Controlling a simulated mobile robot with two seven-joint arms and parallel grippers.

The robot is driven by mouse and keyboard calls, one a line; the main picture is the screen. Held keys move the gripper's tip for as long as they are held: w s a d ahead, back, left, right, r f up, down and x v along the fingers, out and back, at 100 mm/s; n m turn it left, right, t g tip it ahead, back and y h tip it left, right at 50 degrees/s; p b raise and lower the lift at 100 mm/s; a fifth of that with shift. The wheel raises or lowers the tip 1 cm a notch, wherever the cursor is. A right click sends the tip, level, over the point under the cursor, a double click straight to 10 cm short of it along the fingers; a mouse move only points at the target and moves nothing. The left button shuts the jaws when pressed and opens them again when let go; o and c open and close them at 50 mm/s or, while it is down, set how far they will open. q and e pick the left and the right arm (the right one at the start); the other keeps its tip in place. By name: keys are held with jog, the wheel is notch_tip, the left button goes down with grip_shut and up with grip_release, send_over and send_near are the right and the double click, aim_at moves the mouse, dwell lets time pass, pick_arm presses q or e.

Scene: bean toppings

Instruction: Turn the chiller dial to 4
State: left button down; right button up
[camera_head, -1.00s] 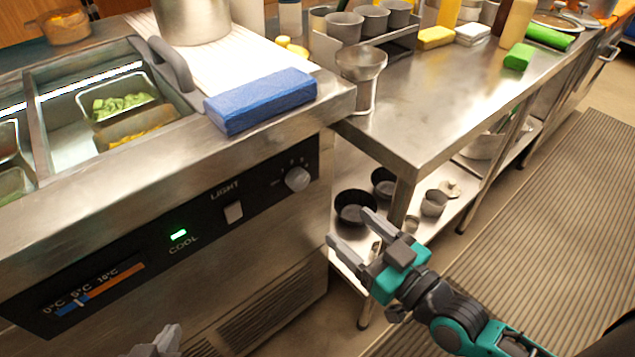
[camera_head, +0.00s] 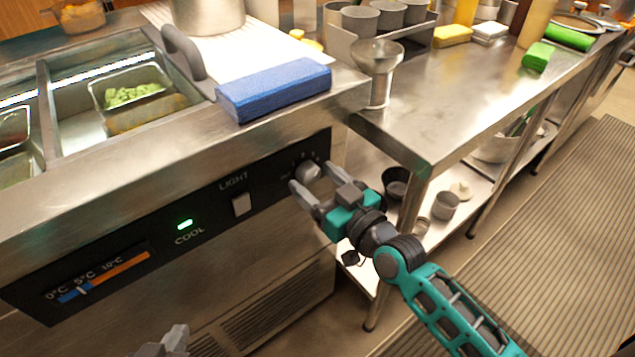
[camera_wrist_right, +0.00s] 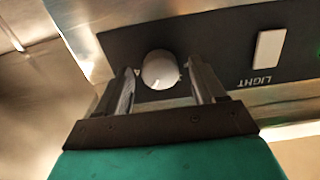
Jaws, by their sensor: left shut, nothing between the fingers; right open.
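The chiller dial (camera_head: 308,171) is a round pale knob on the black control panel (camera_head: 268,190), at its right end. Its numbers are too small or covered to read. In the right wrist view the dial (camera_wrist_right: 161,70) sits between and just beyond the fingertips. My right gripper (camera_head: 312,190) is open in front of the dial, with one finger on each side; it also shows in the right wrist view (camera_wrist_right: 163,88). I cannot tell whether the fingers touch the dial. My left gripper (camera_head: 165,345) is shut and empty at the bottom edge of the head view, away from the panel.
A white light switch (camera_head: 241,204) and a lit green COOL lamp (camera_head: 185,225) are left of the dial. A temperature strip (camera_head: 105,276) is further left. A blue block (camera_head: 274,90) lies on the counter above the dial. A steel table (camera_head: 450,110) stands to the right.

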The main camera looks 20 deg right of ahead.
jog(key=shift+w, duration=0.1)
jog(key=shift+c, duration=0.4)
jog(key=c, duration=1)
jog(key=shift+r+m+p, duration=0.1)
jog(key=shift+m+p, duration=1.35)
jog(key=shift+m, duration=0.35)
jog(key=shift+a+m+p, duration=0.1)
jog(key=shift+m+p, duration=0.4)
jog(key=shift+m, duration=1.6)
jog(key=shift+p, duration=0.3)
